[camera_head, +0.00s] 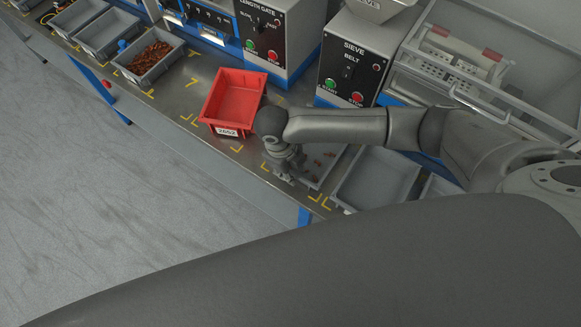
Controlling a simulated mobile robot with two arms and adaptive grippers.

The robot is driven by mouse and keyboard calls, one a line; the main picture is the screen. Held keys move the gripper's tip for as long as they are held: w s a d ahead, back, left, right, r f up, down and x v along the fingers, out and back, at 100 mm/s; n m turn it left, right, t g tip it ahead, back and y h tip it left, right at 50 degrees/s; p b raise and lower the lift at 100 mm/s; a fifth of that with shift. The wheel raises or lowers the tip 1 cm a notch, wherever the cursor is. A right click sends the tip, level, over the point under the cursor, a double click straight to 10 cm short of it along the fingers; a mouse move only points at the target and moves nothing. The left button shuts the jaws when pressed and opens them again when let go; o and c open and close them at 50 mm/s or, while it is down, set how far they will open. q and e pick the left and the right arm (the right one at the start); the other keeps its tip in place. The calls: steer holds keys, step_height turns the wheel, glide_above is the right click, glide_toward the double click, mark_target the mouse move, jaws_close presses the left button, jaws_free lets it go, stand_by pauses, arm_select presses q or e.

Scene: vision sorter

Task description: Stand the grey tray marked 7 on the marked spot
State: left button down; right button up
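Several grey trays stand along the bench, and I cannot read a 7 on any of them. One grey tray (318,180) with a few small reddish-brown parts in it is partly hidden behind my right gripper and arm. My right gripper (287,178) points down at the left side of this tray. I cannot tell whether its fingers are open, or shut on the rim. Another grey tray (375,182), seemingly empty, stands to the right. Yellow corner marks (323,203) on the bench outline spots. My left gripper is not in view.
A red bin (232,100) with a white label stands left of my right gripper. Further left are a grey tray of reddish-brown parts (150,56) and an empty one (106,34). The length gate (270,38) and sieve (346,66) machines stand behind.

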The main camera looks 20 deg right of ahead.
step_height(320, 180, up, 12)
steer(key=a+b, duration=0.1)
steer(key=a, duration=0.1)
steer(key=shift+w, duration=0.25)
steer(key=shift+s+f, duration=0.1)
stand_by(0.7)
